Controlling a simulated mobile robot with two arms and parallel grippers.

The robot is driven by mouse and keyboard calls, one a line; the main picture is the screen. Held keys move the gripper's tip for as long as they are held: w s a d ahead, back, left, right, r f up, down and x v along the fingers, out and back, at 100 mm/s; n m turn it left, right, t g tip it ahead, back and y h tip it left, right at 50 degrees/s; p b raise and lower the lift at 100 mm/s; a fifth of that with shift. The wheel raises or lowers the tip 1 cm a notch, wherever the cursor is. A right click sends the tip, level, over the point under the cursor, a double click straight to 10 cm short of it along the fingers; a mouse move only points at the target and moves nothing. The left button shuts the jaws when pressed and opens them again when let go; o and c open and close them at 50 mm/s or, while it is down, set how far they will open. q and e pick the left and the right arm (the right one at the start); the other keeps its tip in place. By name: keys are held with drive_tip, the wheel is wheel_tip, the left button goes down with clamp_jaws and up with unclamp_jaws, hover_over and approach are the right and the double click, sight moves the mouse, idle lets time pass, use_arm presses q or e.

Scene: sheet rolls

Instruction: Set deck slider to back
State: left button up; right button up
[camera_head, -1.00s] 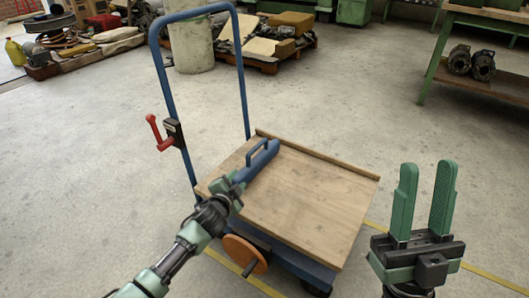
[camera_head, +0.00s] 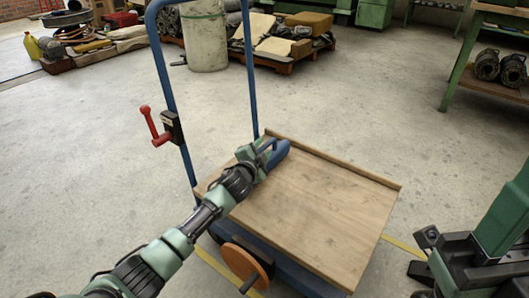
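The deck slider is a blue bar with a raised handle (camera_head: 279,153) on the cart's wooden deck (camera_head: 320,215), near the deck's back left corner. My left gripper (camera_head: 262,150) is at the slider handle. Its arm and wrist cover the near part of the slider, and I cannot tell whether the fingers are shut on the handle.
The cart has a blue push frame (camera_head: 167,75) with a red lever (camera_head: 154,126) and an orange handwheel (camera_head: 243,262) at its front. A green workbench (camera_head: 485,60) stands at the back right. Open concrete floor lies around the cart.

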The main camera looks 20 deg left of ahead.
use_arm(q)
drive_tip(key=shift+b+x, duration=0.3)
drive_tip(key=shift+x, duration=0.7)
drive_tip(key=shift+c, duration=0.4)
clamp_jaws()
idle(0.4)
